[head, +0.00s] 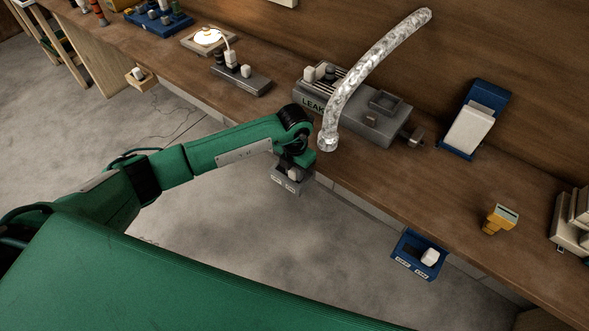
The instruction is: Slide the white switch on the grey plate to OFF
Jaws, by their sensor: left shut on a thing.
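The grey plate (286,187) is on the front side of the workbench, near the middle of the view, with small pale labels along its lower edge. The white switch (294,175) shows as a small light piece on it, partly covered by my gripper. My left gripper (295,168) points down at the plate from the end of the green arm and is shut on the white switch. The fingertips are small and dark here. The label words are too small to read. My right gripper is not in view.
A blue plate (411,262) with its own white knob (430,257) is on the bench front to the right. A grey heater unit (366,124) with a silver duct (372,75) stands on the bench behind my gripper. A yellow device (499,219) is further right.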

